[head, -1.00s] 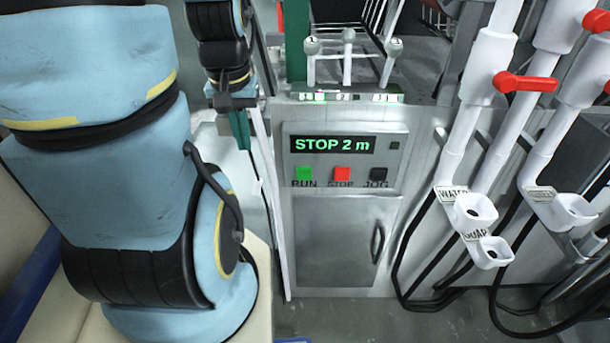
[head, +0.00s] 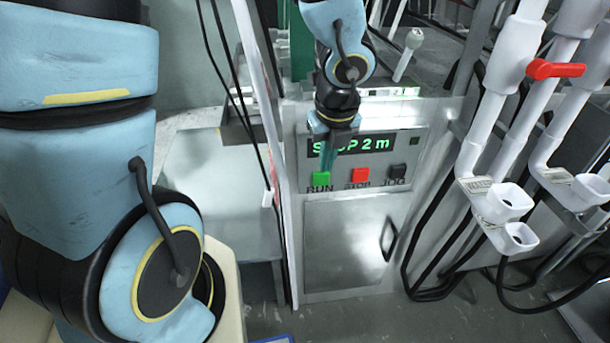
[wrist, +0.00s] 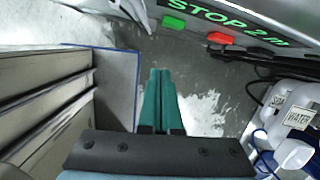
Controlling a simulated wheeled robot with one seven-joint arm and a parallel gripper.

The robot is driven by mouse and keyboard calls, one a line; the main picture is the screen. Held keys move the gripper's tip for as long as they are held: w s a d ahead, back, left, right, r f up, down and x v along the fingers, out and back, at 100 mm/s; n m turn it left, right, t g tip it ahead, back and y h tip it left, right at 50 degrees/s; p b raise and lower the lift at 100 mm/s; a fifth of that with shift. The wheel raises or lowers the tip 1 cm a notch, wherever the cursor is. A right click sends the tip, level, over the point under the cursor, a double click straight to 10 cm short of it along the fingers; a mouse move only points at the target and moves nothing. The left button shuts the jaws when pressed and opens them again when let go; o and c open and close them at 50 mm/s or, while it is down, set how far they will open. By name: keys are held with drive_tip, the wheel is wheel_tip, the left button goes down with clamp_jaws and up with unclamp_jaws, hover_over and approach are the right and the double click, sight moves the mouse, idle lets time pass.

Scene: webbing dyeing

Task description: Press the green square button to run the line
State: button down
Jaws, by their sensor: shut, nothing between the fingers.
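The green square button (head: 321,179), labelled RUN, is at the left of the button row on the grey control panel (head: 415,158). It also shows at the top of the wrist view (wrist: 174,22). My gripper (head: 326,168) is shut and empty, its green fingers pointing down in front of the panel, just above the green button in the head view. In the wrist view the closed fingertips (wrist: 160,71) are apart from the button in the picture; I cannot tell the distance to the panel. The display (head: 372,144) reads STOP 2 m, partly hidden by my gripper.
A red STOP button (head: 360,175) and a black JOG button (head: 397,171) sit right of the green one. A cabinet door (head: 345,240) is below. White pipes with a red valve handle (head: 555,69) and cups (head: 509,201) stand to the right.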

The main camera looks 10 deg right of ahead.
sight(323, 178)
drive_tip(key=shift+s+d+f+m, duration=0.15)
drive_tip(key=shift+s+d+m, duration=0.2)
drive_tip(key=shift+m, duration=0.65)
drive_tip(key=shift+w, duration=0.1)
drive_tip(key=w+f+b, duration=0.1)
drive_tip(key=f, duration=0.2)
drive_tip(key=w+f+b, duration=0.1)
drive_tip(key=w+f, duration=0.1)
drive_tip(key=f, duration=0.1)
drive_tip(key=w+f+b, duration=0.1)
drive_tip(key=w+f, duration=0.1)
drive_tip(key=f, duration=0.1)
drive_tip(key=shift+w+d+f, duration=0.15)
drive_tip(key=shift+d+f, duration=0.1)
drive_tip(key=shift+d, duration=0.1)
drive_tip(key=shift+w+f, duration=0.1)
drive_tip(key=shift+w, duration=0.45)
